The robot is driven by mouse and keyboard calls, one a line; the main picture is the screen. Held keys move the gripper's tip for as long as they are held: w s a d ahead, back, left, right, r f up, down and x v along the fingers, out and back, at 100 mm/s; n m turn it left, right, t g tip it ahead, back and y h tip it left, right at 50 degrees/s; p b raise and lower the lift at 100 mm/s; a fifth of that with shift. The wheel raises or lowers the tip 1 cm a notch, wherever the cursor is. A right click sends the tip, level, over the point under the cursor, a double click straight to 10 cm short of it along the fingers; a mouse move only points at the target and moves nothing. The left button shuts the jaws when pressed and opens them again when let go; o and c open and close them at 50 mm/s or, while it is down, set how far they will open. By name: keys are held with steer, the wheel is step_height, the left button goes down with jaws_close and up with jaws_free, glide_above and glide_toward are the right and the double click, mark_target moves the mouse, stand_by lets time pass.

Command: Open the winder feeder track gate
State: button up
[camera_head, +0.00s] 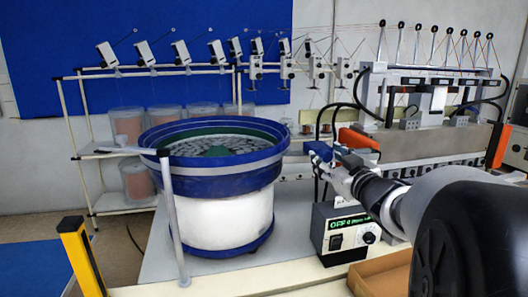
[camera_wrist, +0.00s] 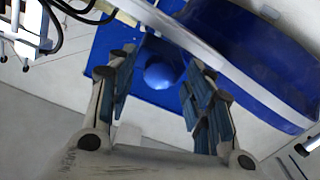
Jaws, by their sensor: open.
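The winder feeder is a blue bowl (camera_head: 213,165) on a white drum, with many small grey parts inside. In the wrist view its blue wall (camera_wrist: 250,45) fills the upper right, with a pale straight rail (camera_wrist: 225,65) running diagonally beside it. My gripper (camera_head: 318,156) is at the right of the bowl, in front of the winder. In the wrist view my gripper (camera_wrist: 158,72) is open, its two fingers apart with nothing held. A blue block with a rounded dome (camera_wrist: 162,74) shows between and beyond the fingers. I cannot clearly tell the track gate apart; my gripper hides part of that area.
A control box (camera_head: 345,232) with a green display stands below my gripper. The winder (camera_head: 430,145) with an orange-red part (camera_head: 358,140) is behind. A brown tray (camera_head: 380,272) lies at the front right, and a yellow post (camera_head: 82,257) stands at the front left.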

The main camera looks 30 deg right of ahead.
stand_by(0.3)
jaws_close()
stand_by(0.5)
